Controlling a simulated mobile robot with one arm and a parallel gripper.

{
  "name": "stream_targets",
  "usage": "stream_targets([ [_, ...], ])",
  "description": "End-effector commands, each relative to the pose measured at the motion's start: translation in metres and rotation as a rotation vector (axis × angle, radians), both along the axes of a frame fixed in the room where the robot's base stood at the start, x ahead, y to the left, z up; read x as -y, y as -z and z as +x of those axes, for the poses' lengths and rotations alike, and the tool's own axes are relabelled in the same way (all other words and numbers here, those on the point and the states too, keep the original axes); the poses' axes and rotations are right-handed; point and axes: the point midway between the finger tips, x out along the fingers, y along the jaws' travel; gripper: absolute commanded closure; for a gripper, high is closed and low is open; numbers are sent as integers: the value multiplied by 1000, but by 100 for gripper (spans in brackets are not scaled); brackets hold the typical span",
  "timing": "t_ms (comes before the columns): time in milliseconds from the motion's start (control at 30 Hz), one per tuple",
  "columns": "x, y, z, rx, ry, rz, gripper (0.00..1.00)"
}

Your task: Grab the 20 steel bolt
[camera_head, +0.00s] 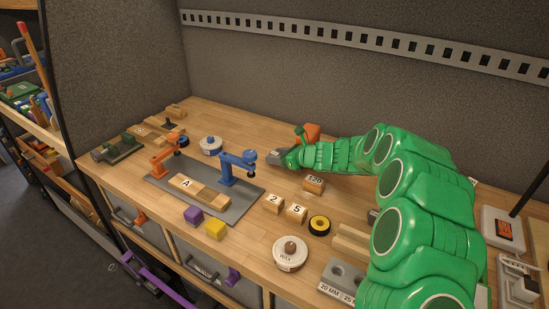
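I cannot make out a steel bolt; the arm hides part of the table at the right. A grey block (338,278) with round dark holes and labels reading "20 MM" and a partly cut-off second size stands at the front edge, partly behind my green arm. My gripper (276,157) is at the left end of the arm, over the back middle of the table, right of the blue clamp (232,168). It is far behind the grey block. Its fingertips are small and partly overlapped, so their opening and any content cannot be told.
A grey mat (236,208) carries an orange clamp (160,160) and wooden block A. The arm covers the right side.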

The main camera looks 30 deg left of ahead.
Motion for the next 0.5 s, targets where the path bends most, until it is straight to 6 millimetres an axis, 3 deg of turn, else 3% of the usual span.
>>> stream_targets([
  [33, 0, 0, 0, 0, 0, 0, 54],
  [300, 0, 0, 0, 0, 0, 0, 94],
  [500, 0, -1, 0, 1, 0, 1, 94],
])
